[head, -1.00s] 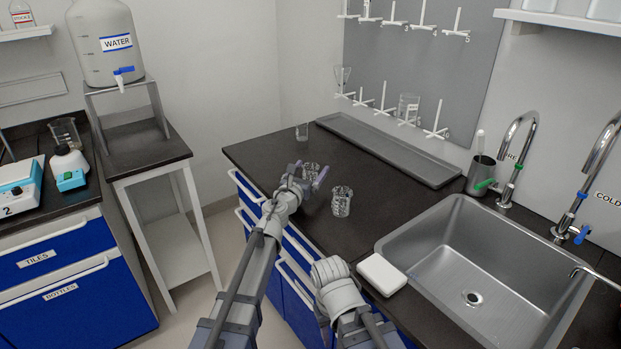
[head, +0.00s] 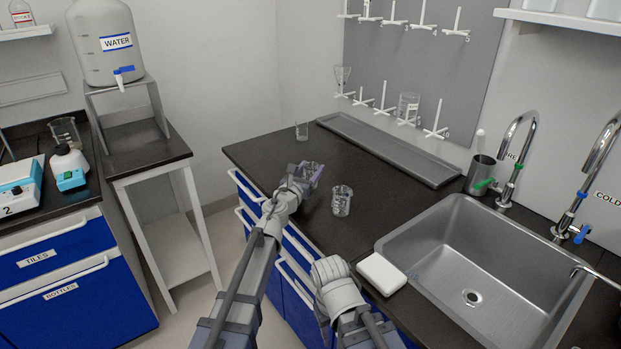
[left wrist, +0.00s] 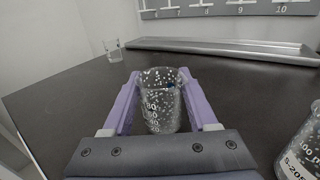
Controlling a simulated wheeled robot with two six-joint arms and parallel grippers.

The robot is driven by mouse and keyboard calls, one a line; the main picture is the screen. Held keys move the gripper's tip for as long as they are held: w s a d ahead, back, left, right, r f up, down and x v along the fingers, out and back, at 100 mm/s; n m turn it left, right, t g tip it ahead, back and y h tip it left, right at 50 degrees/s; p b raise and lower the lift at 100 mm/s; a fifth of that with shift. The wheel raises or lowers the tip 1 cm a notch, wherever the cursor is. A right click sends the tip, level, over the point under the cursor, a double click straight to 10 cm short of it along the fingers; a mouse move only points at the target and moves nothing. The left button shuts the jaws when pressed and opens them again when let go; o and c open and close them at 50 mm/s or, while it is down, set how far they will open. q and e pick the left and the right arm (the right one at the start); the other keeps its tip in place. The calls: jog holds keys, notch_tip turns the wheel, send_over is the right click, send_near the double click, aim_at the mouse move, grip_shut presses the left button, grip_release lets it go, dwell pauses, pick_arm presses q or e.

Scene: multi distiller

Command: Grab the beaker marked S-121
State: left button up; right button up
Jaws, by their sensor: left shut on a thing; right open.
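My left gripper (head: 311,171) is shut on a clear glass beaker, its purple fingers on both sides of the glass. In the left wrist view the held beaker (left wrist: 161,100) stands upright between the fingers, with white graduation numbers toward me; no S- code is readable on it. A second beaker (head: 342,202) stands to the right of the gripper; it also shows at the right edge of the left wrist view (left wrist: 302,150), with a mark that looks like S-205. A third, small beaker (head: 302,131) stands farther back. My right arm shows low in the head view, its fingers hidden.
The dark counter (head: 270,158) holds a long grey tray (head: 385,150) along the wall. A steel sink (head: 470,262) with taps lies to the right, and a white block (head: 381,273) sits at its near left corner. The counter's left edge is close to the gripper.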

pick_arm(q)
jog(key=shift+r, duration=0.1)
notch_tip(320, 180, up, 10)
jog(key=p, duration=1)
